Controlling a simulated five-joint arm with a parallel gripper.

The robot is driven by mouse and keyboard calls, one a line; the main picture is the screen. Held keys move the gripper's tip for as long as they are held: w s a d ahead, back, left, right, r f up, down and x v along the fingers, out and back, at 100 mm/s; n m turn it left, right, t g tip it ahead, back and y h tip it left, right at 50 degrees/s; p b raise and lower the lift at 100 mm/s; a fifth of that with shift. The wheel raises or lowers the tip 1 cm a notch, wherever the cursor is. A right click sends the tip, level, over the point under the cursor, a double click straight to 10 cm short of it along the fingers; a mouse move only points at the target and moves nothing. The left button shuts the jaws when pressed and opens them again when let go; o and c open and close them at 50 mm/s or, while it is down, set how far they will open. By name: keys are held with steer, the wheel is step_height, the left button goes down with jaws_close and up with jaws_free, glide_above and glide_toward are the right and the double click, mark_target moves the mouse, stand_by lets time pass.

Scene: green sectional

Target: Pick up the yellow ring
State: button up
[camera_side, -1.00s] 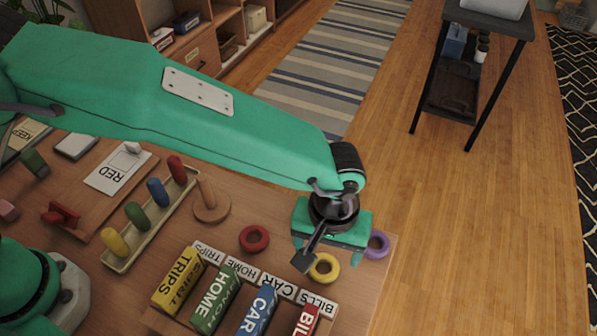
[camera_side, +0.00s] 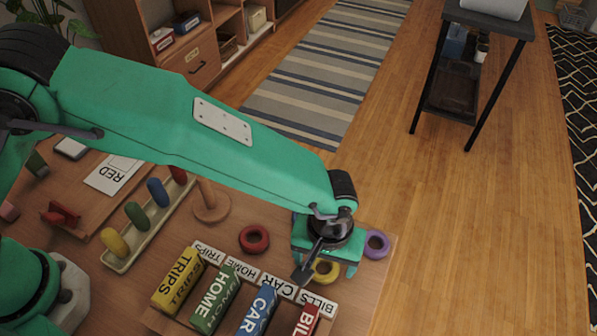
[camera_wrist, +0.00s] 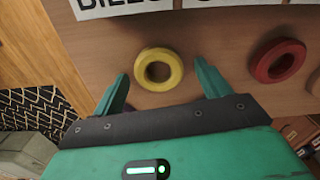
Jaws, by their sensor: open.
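The yellow ring (camera_side: 326,271) lies flat on the wooden table near its right edge, partly hidden by my gripper in the side view. In the wrist view the yellow ring (camera_wrist: 158,69) shows whole, between and slightly beyond the fingertips. My gripper (camera_wrist: 160,80) is open and empty, with one green finger on each side of the ring. In the side view my gripper (camera_side: 325,262) is over the ring, its height above the table hard to judge.
A red ring (camera_side: 254,239) lies to the left and a purple ring (camera_side: 377,244) to the right. A wooden peg stand (camera_side: 210,202) is behind the red ring. Labelled blocks, including a blue CAR block (camera_side: 257,311), stand in front. The table edge is close on the right.

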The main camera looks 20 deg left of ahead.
steer(key=shift+c, duration=0.3)
steer(key=c, duration=1)
steer(key=shift+r, duration=0.15)
step_height(320, 180, up, 10)
steer(key=shift+f, duration=0.1)
stand_by(0.3)
